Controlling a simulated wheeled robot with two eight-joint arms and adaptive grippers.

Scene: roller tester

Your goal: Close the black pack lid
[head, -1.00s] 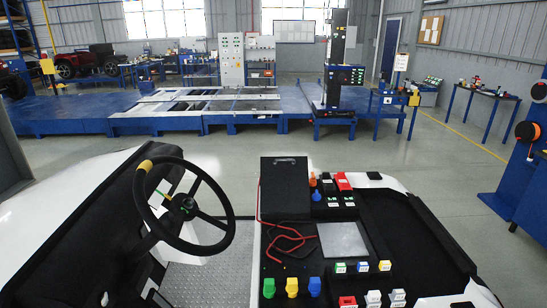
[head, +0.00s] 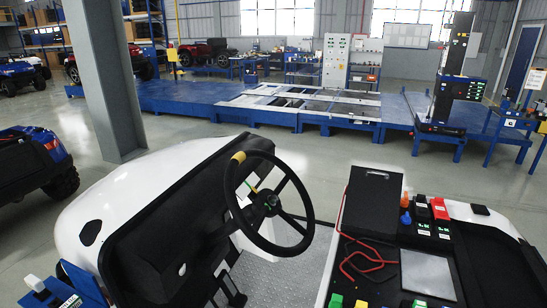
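A black rectangular panel (head: 370,202) with a small silver clip or handle at its top edge stands tilted on the dark tray to the right of the steering wheel in the head view. It may be the pack lid, but I cannot tell for sure. A red cable (head: 362,257) runs along its left side and loops in front of it. Neither of my grippers shows in the head view.
Coloured connectors (head: 440,209) and a grey flat screen or plate (head: 427,273) lie at the right. A grey pillar (head: 103,80) stands at the left. Blue roller platforms (head: 345,130) stand behind.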

